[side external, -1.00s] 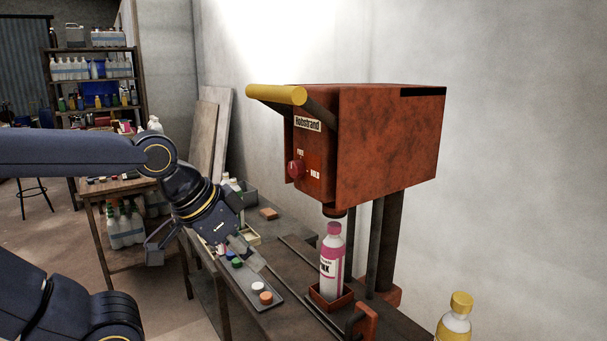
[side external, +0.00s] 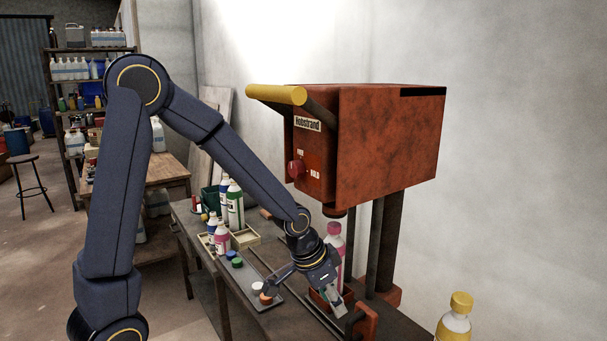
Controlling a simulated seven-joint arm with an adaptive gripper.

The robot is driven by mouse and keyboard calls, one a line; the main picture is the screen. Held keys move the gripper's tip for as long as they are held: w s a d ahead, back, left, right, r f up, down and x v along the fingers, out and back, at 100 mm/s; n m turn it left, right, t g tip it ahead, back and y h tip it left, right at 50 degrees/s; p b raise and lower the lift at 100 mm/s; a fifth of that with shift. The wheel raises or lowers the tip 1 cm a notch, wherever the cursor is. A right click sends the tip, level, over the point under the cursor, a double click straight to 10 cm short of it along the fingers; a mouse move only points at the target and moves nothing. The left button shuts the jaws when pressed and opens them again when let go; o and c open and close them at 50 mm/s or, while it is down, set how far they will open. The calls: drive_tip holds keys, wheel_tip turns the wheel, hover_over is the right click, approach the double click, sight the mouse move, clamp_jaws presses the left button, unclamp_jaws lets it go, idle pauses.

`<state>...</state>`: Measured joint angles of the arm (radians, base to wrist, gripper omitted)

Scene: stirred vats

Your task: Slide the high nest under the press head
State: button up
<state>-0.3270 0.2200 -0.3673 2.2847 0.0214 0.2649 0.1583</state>
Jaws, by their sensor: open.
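An orange-red nest (side external: 318,298) sits on the rails of the bench, partly hidden by my gripper. A white and pink bottle (side external: 334,236) with a pink cap stands upright in it, its lower part mostly covered by my gripper. The dark press head (side external: 333,212) shows just above the cap, under the big rust-orange press (side external: 385,145). I cannot tell whether nest and head are exactly in line. My gripper (side external: 304,299) is open, tilted down in front of the nest and bottle. Contact cannot be made out.
A grey tray with coloured caps (side external: 264,299) lies left of my gripper. Several bottles (side external: 231,205) and a cream divided box (side external: 245,237) stand farther back. An orange handle-like bracket (side external: 366,324) is at the front right. A yellow-capped bottle (side external: 455,322) stands at lower right.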

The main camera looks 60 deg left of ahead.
sight(348, 339)
drive_tip(key=x, duration=1.2)
drive_tip(key=shift+w+f, duration=0.1)
drive_tip(key=shift+f, duration=0.25)
drive_tip(key=shift+c, duration=0.2)
clamp_jaws()
